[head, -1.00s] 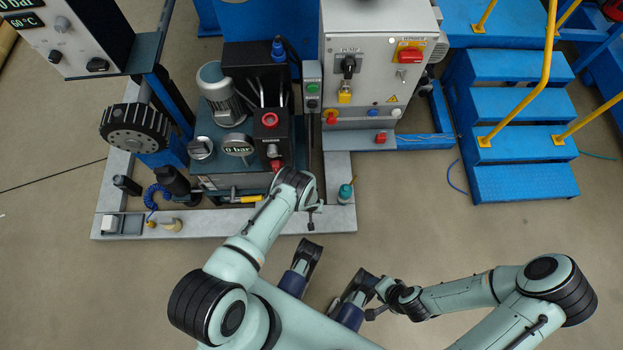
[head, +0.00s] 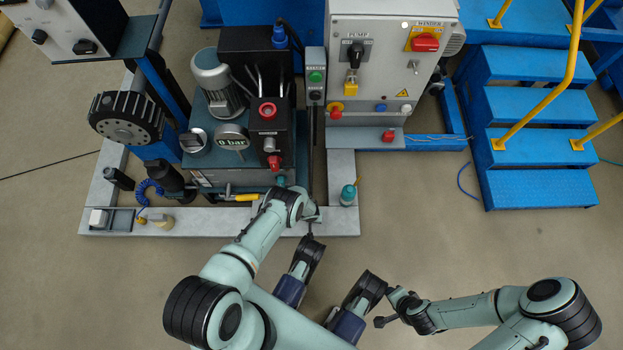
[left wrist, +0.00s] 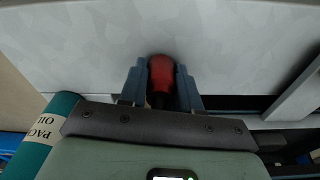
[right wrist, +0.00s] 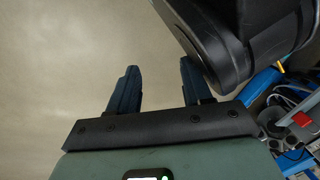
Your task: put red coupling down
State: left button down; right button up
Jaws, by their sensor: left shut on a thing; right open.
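The red coupling (left wrist: 161,76) is between the two blue fingers of my left gripper (left wrist: 162,85) in the left wrist view, its rounded red end over a pale grey surface. I cannot tell whether it touches that surface. In the head view my left gripper (head: 313,216) is at the front edge of the grey machine base (head: 225,222), left of a teal bottle; the coupling is not discernible there. My right gripper (head: 383,321) is over the floor, away from the machine. Its fingers (right wrist: 155,90) are open and empty in the right wrist view.
The teal bottle (head: 347,195) stands on the base close to my left gripper; it also shows in the left wrist view (left wrist: 45,135). Behind are the pump unit (head: 232,145) and control cabinet (head: 375,70). Blue steps (head: 530,135) stand right. The floor in front is clear.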

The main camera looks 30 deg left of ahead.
pick_arm(q)
jog(key=shift+r, duration=0.1)
pick_arm(e)
jog(key=shift+s, duration=0.1)
pick_arm(q)
jog(key=shift+f, duration=0.35)
pick_arm(e)
jog(key=shift+s+d+f, duration=0.1)
jog(key=shift+s+f, duration=0.3)
pick_arm(q)
jog(key=c, duration=0.8)
grip_release()
